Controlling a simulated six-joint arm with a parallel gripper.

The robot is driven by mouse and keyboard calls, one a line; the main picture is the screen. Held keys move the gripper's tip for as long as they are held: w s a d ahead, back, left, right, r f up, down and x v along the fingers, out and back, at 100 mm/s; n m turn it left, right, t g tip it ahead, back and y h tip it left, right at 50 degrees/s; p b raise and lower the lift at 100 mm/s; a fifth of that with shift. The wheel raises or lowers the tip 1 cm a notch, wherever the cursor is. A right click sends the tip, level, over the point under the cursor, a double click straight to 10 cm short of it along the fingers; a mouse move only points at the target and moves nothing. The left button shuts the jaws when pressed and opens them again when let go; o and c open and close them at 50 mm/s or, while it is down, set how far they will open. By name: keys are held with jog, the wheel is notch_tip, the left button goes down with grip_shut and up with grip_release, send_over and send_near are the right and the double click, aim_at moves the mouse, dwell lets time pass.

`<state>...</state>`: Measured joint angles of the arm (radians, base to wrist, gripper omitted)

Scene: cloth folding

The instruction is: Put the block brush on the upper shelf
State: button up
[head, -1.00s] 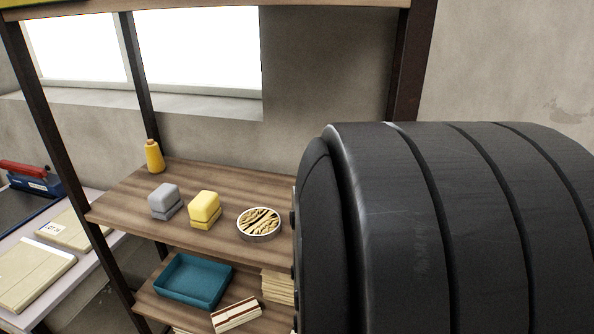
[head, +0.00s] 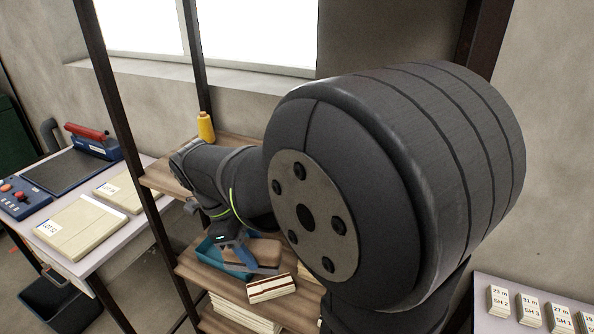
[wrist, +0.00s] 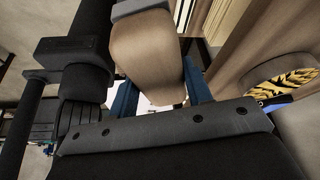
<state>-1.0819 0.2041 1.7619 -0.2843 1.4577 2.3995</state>
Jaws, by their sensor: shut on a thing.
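The block brush is a tan block. In the head view it (head: 265,250) shows by the teal tray, partly behind my arm. In the wrist view the brush (wrist: 145,60) sits between the two blue fingers. My gripper (head: 238,256) is shut on it, with the fingers also in the wrist view (wrist: 158,92). The brush appears to be above the lower shelf (head: 200,270); whether it touches anything there cannot be told. The upper shelf (head: 160,180) is a wooden board above, largely hidden by my arm.
The teal tray (head: 206,248) and a cream-and-brown stack (head: 270,288) are on the lower shelf. A round tin of sticks (wrist: 282,82) shows in the wrist view. A dark post (head: 130,140) stands at the shelf's left.

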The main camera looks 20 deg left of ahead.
jog(key=w+a+r+n+t+y, duration=0.1)
jog(key=w+a+r+n, duration=0.3)
jog(key=a+r, duration=0.3)
jog(key=w+a+r+n+t+y, duration=0.15)
jog(key=w+a+r+n, duration=0.3)
jog(key=a, duration=0.45)
jog(key=w+a+r+n+y, duration=0.1)
jog(key=w+a+n, duration=0.2)
jog(key=w, duration=0.4)
jog(key=w+a+r+n+y, duration=0.1)
jog(key=w+a+r+n, duration=0.2)
jog(key=w, duration=0.4)
jog(key=shift+t, duration=0.35)
jog(key=s+a+f, duration=0.1)
jog(key=a+f, duration=0.1)
jog(key=a, duration=0.1)
jog(key=s+a+f, duration=0.2)
jog(key=a+f, duration=0.1)
jog(key=a, duration=0.1)
jog(key=s+a+f, duration=0.2)
jog(key=a+f, duration=0.1)
jog(key=a, duration=0.1)
jog(key=shift+s+f, duration=0.1)
jog(key=shift+s, duration=0.1)
jog(key=shift+f, duration=2.05)
jog(key=o, duration=0.6)
jog(key=shift+f, duration=0.15)
jog(key=o, duration=0.4)
jog(key=shift+o, duration=0.2)
